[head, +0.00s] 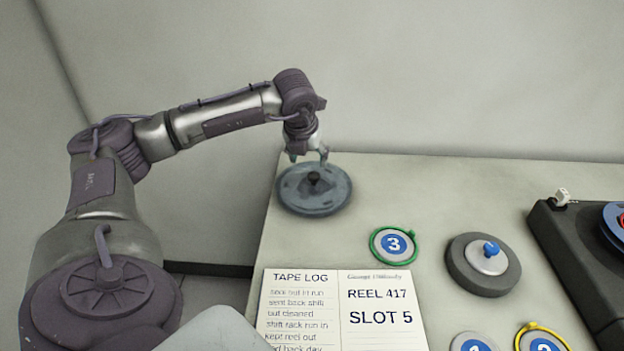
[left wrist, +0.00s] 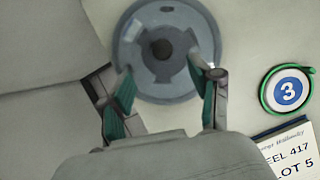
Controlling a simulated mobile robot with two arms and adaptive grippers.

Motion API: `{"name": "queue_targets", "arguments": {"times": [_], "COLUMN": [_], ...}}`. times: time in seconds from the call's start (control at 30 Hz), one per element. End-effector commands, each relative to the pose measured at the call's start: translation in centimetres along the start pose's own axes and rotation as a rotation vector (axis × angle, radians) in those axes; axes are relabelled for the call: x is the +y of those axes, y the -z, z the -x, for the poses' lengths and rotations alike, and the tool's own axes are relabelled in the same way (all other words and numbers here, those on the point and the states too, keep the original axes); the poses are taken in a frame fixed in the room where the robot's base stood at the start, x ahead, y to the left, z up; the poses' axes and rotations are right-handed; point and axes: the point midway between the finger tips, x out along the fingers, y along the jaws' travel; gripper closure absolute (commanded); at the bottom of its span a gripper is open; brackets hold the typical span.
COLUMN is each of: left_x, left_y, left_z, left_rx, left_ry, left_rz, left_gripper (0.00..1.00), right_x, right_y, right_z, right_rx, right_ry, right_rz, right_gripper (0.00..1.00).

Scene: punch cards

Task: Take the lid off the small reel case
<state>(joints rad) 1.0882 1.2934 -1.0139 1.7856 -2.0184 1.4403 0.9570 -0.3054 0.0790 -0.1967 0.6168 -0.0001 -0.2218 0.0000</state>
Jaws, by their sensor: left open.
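A round blue-grey case (head: 314,205) with a dark knob (head: 314,178) in its middle lies at the table's far left corner. It also shows in the left wrist view (left wrist: 140,82), its knob (left wrist: 161,48) just past my fingertips and between their lines. My left gripper (head: 307,157) is open and empty, pointing down at the case's far side; I cannot tell the gap to its top. A smaller dark grey round case (head: 462,277) with a silver disc and a blue knob (head: 491,248) stands to the right. My right gripper is out of view.
An open tape log (head: 340,310) reading "REEL 417, SLOT 5" lies at the front. A green-ringed disc marked 3 (head: 394,244) lies between the cases. More numbered discs (head: 542,343) are at the front. A black machine (head: 580,270) fills the right. The table's back middle (head: 440,190) is clear.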

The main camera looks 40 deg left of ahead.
Motion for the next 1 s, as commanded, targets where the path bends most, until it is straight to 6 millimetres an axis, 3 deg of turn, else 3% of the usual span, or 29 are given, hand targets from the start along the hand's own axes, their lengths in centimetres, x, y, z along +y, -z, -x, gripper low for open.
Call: {"name": "queue_targets", "arguments": {"times": [0.13,0.43,0.7,1.0], "left_x": [0.0,-0.2,-0.5,-0.5], "left_y": [0.0,0.0,-0.1,0.0], "left_z": [-2.7,-5.2,-9.0,-9.6], "left_rx": [0.002,0.000,0.000,-0.001], "left_ry": [-0.001,-0.001,-0.002,0.000], "left_rz": [0.000,-0.001,0.000,-0.001], "left_gripper": [0.37,0.37,0.37,0.37], "right_x": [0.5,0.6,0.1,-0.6], "right_y": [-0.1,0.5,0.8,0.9], "right_z": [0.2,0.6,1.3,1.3], "right_rx": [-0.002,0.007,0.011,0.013], "right_ry": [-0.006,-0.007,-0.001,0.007], "right_rz": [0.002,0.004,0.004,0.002], "right_gripper": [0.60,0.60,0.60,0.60]}}
